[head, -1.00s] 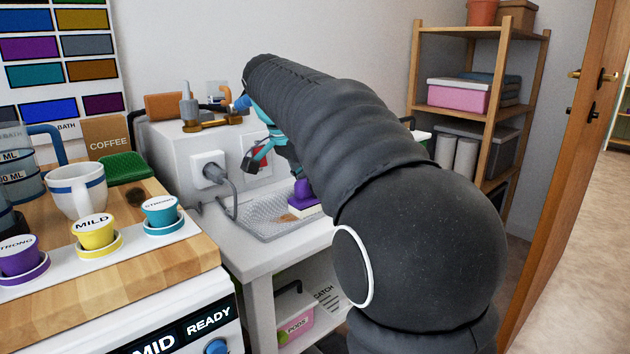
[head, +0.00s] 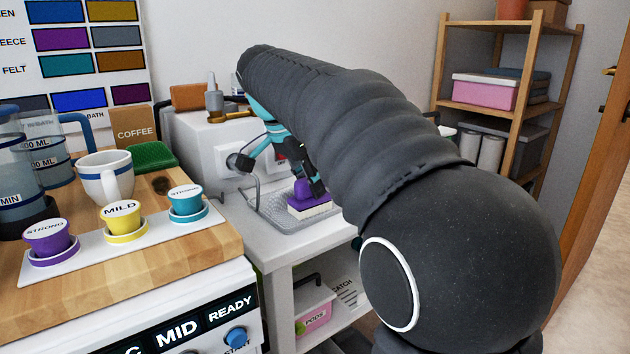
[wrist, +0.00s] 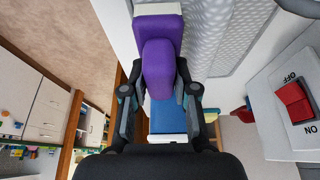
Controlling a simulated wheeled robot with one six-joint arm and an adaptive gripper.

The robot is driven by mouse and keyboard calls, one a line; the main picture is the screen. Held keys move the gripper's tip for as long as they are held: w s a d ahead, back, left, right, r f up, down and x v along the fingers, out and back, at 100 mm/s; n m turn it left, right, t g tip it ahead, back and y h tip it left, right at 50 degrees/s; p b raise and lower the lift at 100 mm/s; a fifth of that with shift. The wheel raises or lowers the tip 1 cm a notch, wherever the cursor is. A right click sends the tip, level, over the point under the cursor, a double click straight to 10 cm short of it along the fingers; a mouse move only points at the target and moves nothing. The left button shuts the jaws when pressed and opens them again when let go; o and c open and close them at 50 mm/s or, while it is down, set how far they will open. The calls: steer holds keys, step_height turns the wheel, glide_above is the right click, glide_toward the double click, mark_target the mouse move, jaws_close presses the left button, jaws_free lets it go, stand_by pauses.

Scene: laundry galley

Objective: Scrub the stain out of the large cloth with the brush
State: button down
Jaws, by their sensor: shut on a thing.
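The brush (head: 310,205) has a purple back and knob-like handle with a pale lower block. It is at the grey mesh tray (head: 265,212) on the white stand; I cannot tell whether it touches the tray. My gripper (head: 294,172) is over it, shut on the purple handle. In the wrist view, the gripper (wrist: 160,92) has a finger on each side of the brush (wrist: 158,62). A blue piece with a white edge (wrist: 168,116) shows between the fingers; I cannot tell what it is. I cannot make out the large cloth or its stain.
A white box with a red switch (wrist: 293,103) stands behind the tray, with a plug and grey cord. On the wooden counter (head: 150,270) are cups, a mug (head: 105,178) and a green brush-like item (head: 152,156). A shelf (head: 497,108) stands right.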

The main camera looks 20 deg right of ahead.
mark_target(296, 182)
steer(key=c, duration=1.9)
jaws_free()
steer(key=shift+s+a+f, duration=0.1)
steer(key=shift+s+a, duration=0.25)
steer(key=shift+a, duration=0.5)
steer(key=shift+s+a+f, duration=0.1)
steer(key=shift+s+a, duration=0.2)
steer(key=shift+a, duration=0.55)
step_height(296, 182, up, 3)
steer(key=shift+f+p, duration=0.15)
steer(key=shift+p, duration=0.9)
jaws_close()
steer(key=shift+r, duration=1.75)
steer(key=shift+r, duration=1.5)
